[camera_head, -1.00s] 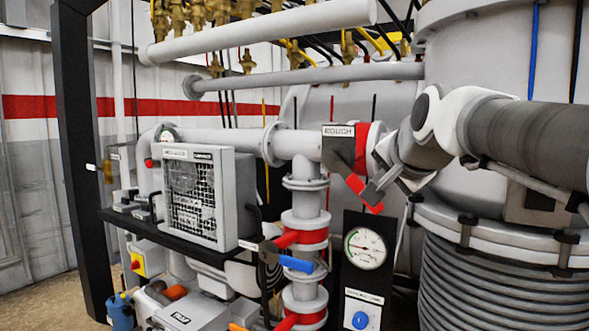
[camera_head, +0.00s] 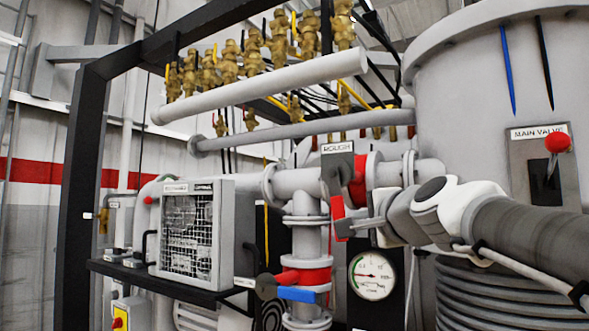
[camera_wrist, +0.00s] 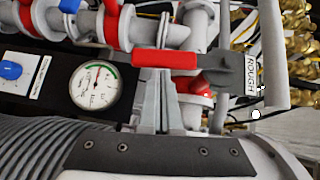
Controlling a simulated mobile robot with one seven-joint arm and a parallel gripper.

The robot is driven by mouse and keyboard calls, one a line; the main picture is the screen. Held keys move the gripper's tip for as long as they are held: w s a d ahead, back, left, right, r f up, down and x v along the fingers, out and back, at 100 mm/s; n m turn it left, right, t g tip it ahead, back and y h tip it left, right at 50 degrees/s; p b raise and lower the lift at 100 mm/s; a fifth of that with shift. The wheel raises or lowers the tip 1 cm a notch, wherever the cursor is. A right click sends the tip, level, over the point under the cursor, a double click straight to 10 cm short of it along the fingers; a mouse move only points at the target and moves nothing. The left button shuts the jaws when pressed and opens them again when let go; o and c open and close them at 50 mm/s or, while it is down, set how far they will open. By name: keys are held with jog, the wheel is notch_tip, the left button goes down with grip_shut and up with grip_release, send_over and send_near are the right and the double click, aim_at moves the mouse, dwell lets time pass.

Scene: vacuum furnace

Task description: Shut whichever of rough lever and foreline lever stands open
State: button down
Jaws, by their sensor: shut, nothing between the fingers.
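The rough lever (camera_head: 338,214) has a red handle on a grey hub under the ROUGH plate (camera_head: 337,148). In the head view it hangs almost straight down, across the horizontal pipe. In the wrist view the red handle (camera_wrist: 165,58) lies crosswise ahead of my gripper (camera_wrist: 165,82). My gripper (camera_head: 352,225) is shut and empty, its fingertips close against the handle's side; whether they touch it I cannot tell. Lower down, a red handle (camera_head: 302,275) and a blue handle (camera_head: 298,295) sit on the vertical pipe. No foreline label is readable.
A round gauge (camera_head: 372,276) stands below the rough lever. The large chamber (camera_head: 460,75) with the main valve plate (camera_head: 543,185) is at right. A caged pump unit (camera_head: 190,228) is at left. Pipes (camera_head: 245,90) and brass valves (camera_head: 285,35) crowd above.

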jog(key=shift+w+a+f+b, duration=0.3)
jog(key=shift+a+b, duration=0.15)
jog(key=shift+b, duration=0.2)
jog(key=shift+a, duration=0.15)
